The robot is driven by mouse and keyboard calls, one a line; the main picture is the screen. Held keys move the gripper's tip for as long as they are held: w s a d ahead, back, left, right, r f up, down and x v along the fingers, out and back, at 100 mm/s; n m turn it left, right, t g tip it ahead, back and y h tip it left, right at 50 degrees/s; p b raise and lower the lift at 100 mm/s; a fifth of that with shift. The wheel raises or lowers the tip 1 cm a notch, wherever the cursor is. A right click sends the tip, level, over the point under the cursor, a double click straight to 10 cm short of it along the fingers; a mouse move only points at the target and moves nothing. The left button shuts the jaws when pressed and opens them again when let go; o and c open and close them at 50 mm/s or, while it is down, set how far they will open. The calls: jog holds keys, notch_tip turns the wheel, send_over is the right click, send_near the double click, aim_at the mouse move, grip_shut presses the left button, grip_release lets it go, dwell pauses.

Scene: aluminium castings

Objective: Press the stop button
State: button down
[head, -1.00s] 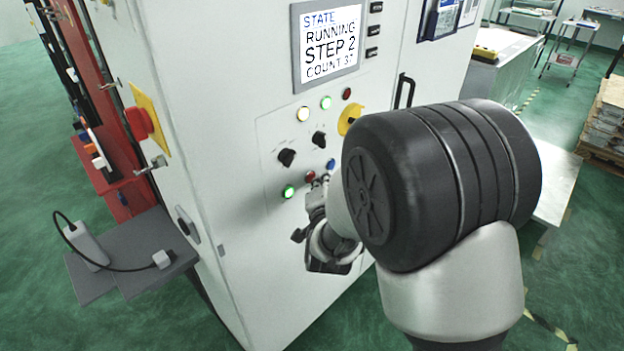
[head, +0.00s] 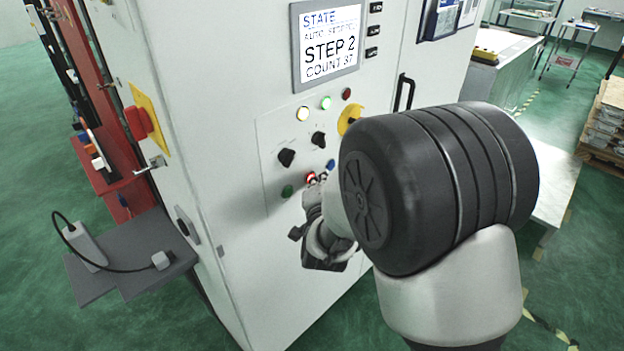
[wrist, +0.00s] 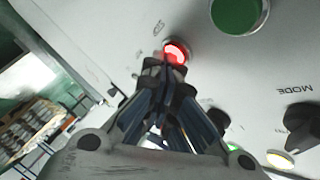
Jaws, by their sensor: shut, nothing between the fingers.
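The stop button is the red lit button (head: 311,177) on the white cabinet's control panel; it also shows glowing red in the wrist view (wrist: 175,50). My gripper (head: 319,187) is shut and empty. In the wrist view its closed fingertips (wrist: 167,68) are at the button's lower edge and cover part of it. I cannot tell whether they still touch it. The green button (head: 288,191) beside it is dark; it also appears large in the wrist view (wrist: 238,12). The screen (head: 328,45) shows a blurred second line, then STEP 2 and COUNT 37.
A blue button (head: 331,164) sits close to the right of the stop button. Black knobs (head: 286,157) and lamps are above. A red emergency knob (head: 138,122) is on the cabinet's left side. A grey shelf (head: 120,283) juts out at lower left.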

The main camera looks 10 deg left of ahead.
jog(key=shift+s+d, duration=0.1)
dwell(0.3)
jog(key=shift+s+d+b, duration=0.45)
jog(key=shift+d+b, duration=0.05)
jog(key=shift+b, duration=0.05)
jog(key=s+d+b, duration=0.1)
jog(key=d, duration=0.1)
jog(key=s+d+b, duration=0.1)
jog(key=s+d, duration=0.1)
dwell(0.4)
dwell(0.6)
